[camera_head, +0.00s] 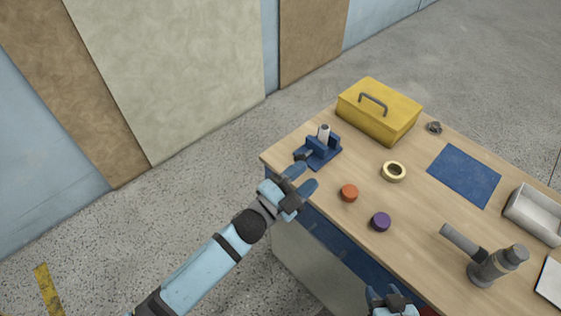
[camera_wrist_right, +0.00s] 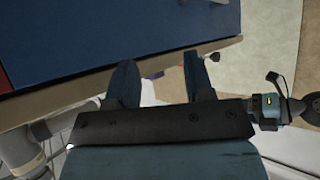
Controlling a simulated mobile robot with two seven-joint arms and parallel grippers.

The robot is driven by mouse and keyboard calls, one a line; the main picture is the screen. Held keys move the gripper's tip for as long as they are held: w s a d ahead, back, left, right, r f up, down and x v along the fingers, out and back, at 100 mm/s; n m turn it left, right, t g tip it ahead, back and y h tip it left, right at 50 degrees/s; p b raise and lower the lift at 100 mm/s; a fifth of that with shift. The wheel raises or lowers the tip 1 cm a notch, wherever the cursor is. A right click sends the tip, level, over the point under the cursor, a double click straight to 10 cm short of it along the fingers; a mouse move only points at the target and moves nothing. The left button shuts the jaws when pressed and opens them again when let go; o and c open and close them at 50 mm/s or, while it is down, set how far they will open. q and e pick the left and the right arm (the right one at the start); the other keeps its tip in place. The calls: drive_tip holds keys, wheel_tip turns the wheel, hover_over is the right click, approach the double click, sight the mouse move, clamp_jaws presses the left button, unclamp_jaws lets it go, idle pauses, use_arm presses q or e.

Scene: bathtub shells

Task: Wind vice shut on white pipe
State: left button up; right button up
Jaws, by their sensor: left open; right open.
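The blue vice (camera_head: 321,156) stands near the far left corner of the workbench. The white pipe (camera_head: 324,132) stands upright at its jaws; any gap beside the pipe is too small to tell. A dark screw end or handle (camera_head: 303,155) sticks out from the vice's left side. My left gripper (camera_head: 304,180) is open and empty, just in front of the vice and apart from it, by the bench edge. My right gripper (camera_wrist_right: 162,78) is open and empty in the wrist view; in the head view only part of it shows at the bottom edge.
On the workbench (camera_head: 417,211) are a yellow toolbox (camera_head: 380,108), a tape roll (camera_head: 393,171), orange (camera_head: 349,192) and purple (camera_head: 381,222) round pieces, a blue mat (camera_head: 464,175), a white tray (camera_head: 536,213) and a grey tool (camera_head: 488,266). Bench surface between vice and tape is clear.

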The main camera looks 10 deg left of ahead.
use_arm(q)
drive_tip(key=d+r+m+g+h+b, duration=0.4)
drive_tip(key=d+m+g+h, duration=0.55)
drive_tip(key=m, duration=0.95)
drive_tip(key=m+g+y+b, duration=0.5)
drive_tip(key=m+g+y, duration=0.1)
drive_tip(key=m+y, duration=1.65)
hover_over(299, 155)
wheel_tip(299, 155, down, 3)
drive_tip(key=shift+y, duration=0.4)
wheel_tip(299, 155, down, 14)
drive_tip(key=shift+a+r+p, duration=0.1)
drive_tip(key=shift+r+p, duration=0.1)
drive_tip(key=shift+p, duration=0.55)
drive_tip(key=shift+c, duration=0.2)
drive_tip(key=c, duration=0.4)
drive_tip(key=shift+w+f, duration=0.1)
drive_tip(key=c, duration=0.3)
